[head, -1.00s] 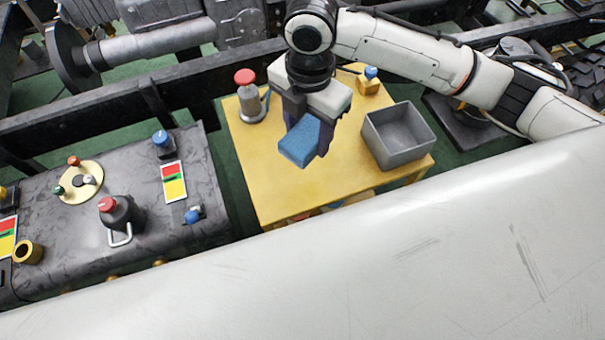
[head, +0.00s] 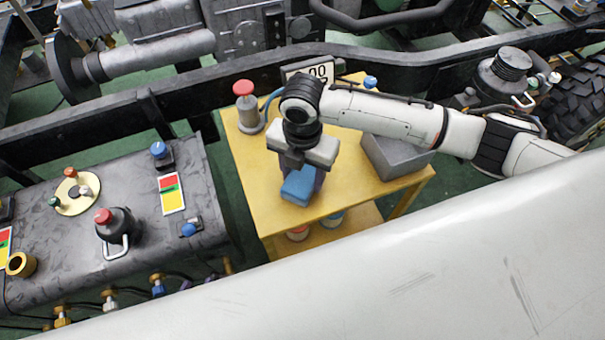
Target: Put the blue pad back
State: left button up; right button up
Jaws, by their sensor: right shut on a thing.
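The blue pad (head: 299,185) is held in my right gripper (head: 302,180), above the front part of the yellow table (head: 260,205). The jaws are shut on it and point down, with the wrist hiding part of the grip. I cannot tell whether the pad touches the table top. A grey open bin (head: 392,160) stands on the right of the table, partly covered by my right forearm. My left gripper is not in view.
A red-topped grey bottle (head: 247,108) stands at the table's back left, and a blue-capped item (head: 370,83) at the back. A black rail (head: 180,110) runs behind. A large white surface (head: 400,260) fills the front.

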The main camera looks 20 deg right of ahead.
aim_at(302, 175)
jog(key=shift+f, duration=0.15)
jog(key=o, duration=1)
notch_tip(302, 175, up, 12)
jog(key=shift+r+p, duration=0.2)
jog(key=shift+p, duration=0.2)
